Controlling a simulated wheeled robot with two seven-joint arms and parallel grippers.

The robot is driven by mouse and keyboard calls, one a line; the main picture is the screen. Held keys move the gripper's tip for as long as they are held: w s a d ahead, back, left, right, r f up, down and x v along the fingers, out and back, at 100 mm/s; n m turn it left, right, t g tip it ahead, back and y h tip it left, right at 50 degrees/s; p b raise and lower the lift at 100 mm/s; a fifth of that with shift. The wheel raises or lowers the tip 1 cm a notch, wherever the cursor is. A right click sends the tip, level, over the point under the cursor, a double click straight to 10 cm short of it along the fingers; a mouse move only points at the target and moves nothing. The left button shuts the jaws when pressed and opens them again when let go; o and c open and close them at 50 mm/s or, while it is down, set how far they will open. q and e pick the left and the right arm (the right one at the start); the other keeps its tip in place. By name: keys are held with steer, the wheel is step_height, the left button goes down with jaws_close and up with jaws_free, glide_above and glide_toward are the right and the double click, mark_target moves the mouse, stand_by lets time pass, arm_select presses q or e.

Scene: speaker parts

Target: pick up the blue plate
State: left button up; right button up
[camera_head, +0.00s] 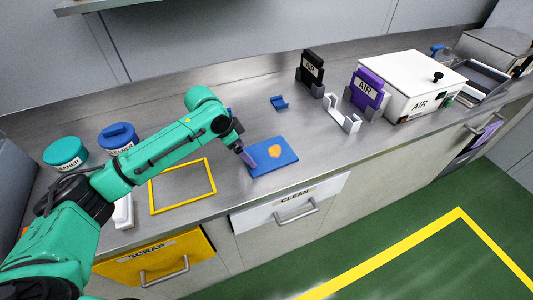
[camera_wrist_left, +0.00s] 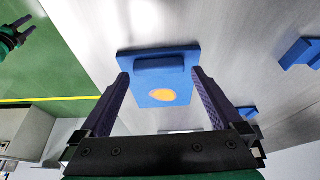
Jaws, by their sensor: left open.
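The blue plate (camera_head: 284,161) lies flat on the steel counter, with an orange patch on its top. It also shows between the fingers in the left wrist view (camera_wrist_left: 184,88), with a raised blue bar (camera_wrist_left: 160,62) along it. My left gripper (camera_head: 246,158) is open and empty at the plate's left edge in the head view. In the wrist view its two purple fingers (camera_wrist_left: 160,76) point towards the plate, one on each side of the bar. Whether they touch the plate I cannot tell. My right gripper (camera_wrist_left: 22,30) shows open and empty at the wrist view's upper left.
A yellow frame (camera_head: 183,207) lies left of the plate. A small blue part (camera_head: 279,103) lies behind it. A black AIR part (camera_head: 311,70), a purple AIR part (camera_head: 367,88) and a white box (camera_head: 410,82) stand to the right. Two cleaner tubs (camera_head: 66,153) stand left.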

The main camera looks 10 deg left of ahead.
arm_select(q)
steer(key=shift+x, duration=1.1)
steer(key=shift+s, duration=0.1)
steer(key=c, duration=1.3)
steer(key=shift+r, duration=0.15)
